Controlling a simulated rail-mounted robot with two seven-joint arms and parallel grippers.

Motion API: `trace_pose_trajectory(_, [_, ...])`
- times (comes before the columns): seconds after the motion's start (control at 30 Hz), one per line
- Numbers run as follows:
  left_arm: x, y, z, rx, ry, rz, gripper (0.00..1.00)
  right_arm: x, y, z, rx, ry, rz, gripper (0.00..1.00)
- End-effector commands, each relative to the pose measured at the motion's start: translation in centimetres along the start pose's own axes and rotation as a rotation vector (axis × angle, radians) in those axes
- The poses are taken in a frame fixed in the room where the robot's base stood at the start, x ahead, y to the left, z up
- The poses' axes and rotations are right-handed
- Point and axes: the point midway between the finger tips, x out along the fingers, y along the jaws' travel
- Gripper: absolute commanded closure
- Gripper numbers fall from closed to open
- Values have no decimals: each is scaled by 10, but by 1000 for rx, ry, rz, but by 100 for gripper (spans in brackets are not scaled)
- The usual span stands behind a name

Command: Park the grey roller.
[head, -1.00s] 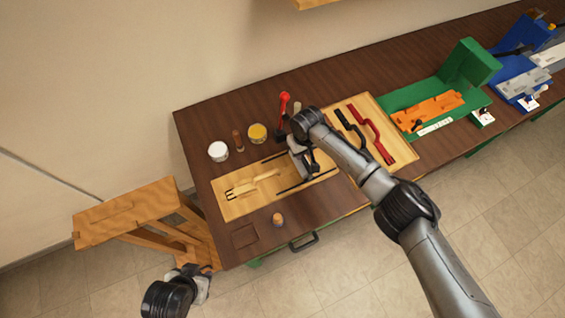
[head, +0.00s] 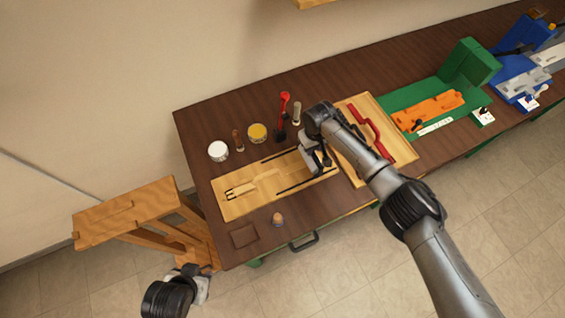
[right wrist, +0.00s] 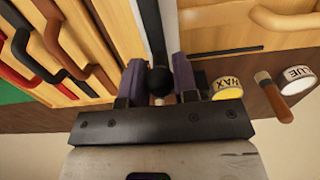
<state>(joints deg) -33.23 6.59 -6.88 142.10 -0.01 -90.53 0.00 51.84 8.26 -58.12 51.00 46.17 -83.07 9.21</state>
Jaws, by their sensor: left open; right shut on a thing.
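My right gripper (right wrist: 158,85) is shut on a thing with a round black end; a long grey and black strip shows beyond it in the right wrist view. I cannot tell for sure that this is the grey roller. In the head view my right gripper (head: 318,160) is over the right end of the pale work board (head: 222,205), beside the neighbouring board with handles; my wrist partly hides what it holds. My left gripper (head: 197,284) is open and empty, low in front of the wooden stand, away from the table.
The handle board (head: 400,150) carries a red handle (head: 365,120) and dark ones. A small knob (head: 278,219) stands in front.

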Motion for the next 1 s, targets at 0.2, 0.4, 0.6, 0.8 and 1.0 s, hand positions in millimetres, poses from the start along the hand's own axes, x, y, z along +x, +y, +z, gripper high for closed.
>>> trace_pose_trajectory(0.2, [1,1,0,-2,0,2,57,0,11,0,3,-1,3,86])
trace_pose_trajectory(0.4, [2,0,1,-1,0,1,57,0,17,0,3,0,3,86])
trace_pose_trajectory(0.6, [4,-2,2,5,-1,-4,57,0,29,0,4,0,4,86])
trace_pose_trajectory(0.8, [5,-3,2,10,-1,-8,57,0,33,0,2,0,3,86])
trace_pose_trajectory(1.0, [7,-3,3,10,-2,-8,57,1,42,0,3,0,3,86])
